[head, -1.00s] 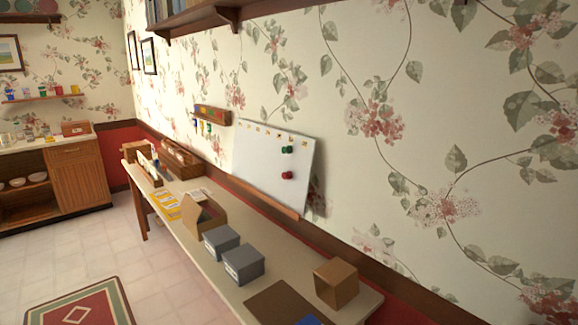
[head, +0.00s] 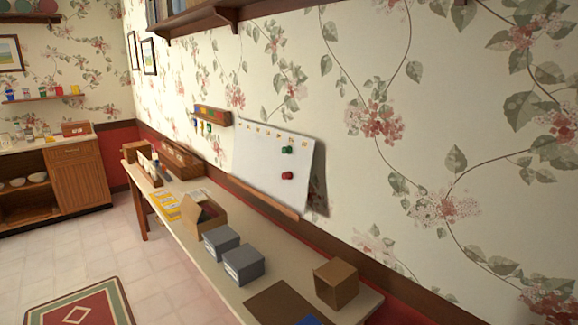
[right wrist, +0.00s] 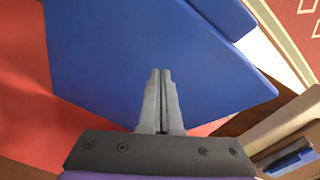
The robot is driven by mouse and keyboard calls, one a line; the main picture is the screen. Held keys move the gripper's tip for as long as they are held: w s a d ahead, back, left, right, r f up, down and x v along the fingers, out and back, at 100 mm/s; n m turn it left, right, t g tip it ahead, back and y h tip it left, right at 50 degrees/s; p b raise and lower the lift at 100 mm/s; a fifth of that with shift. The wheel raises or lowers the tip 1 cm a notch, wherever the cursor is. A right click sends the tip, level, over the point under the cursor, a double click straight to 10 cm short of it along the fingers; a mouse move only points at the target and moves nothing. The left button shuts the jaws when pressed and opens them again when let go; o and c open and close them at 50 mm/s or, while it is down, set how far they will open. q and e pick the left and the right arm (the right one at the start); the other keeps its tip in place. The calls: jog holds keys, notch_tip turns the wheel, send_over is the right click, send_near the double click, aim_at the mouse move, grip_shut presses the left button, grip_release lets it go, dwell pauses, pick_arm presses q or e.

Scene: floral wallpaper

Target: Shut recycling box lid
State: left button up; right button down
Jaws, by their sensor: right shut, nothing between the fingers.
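A large flat blue panel (right wrist: 125,65) fills the upper middle of the right wrist view. It appears to belong to the recycling box, but I cannot tell whether it is the lid or a side wall. A second blue part (right wrist: 228,15) shows at its upper right. My right gripper (right wrist: 160,75) is shut and empty, with its fingertips in front of the blue panel. I cannot tell whether they touch it. My left gripper is not in view. The head view shows neither gripper and no clear recycling box.
The long table (head: 262,284) runs along the wall. It holds two grey boxes (head: 243,265), an open cardboard box (head: 205,215), a brown box (head: 336,284) and a dark mat (head: 277,305). A whiteboard (head: 268,165) leans behind. Floor (head: 165,275) at left is clear around a rug (head: 80,305).

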jog(key=shift+f+b, duration=1.9)
jog(key=shift+f, duration=0.6)
notch_tip(320, 180, down, 6)
jog(key=b, duration=0.4)
jog(key=shift+f+b, duration=0.15)
jog(key=shift+b, duration=0.15)
jog(key=shift+r+p, duration=2.5)
jog(key=shift+r, duration=1.15)
jog(key=shift+r+p, duration=2.4)
jog(key=shift+r, duration=1.15)
jog(key=shift+s, duration=0.1)
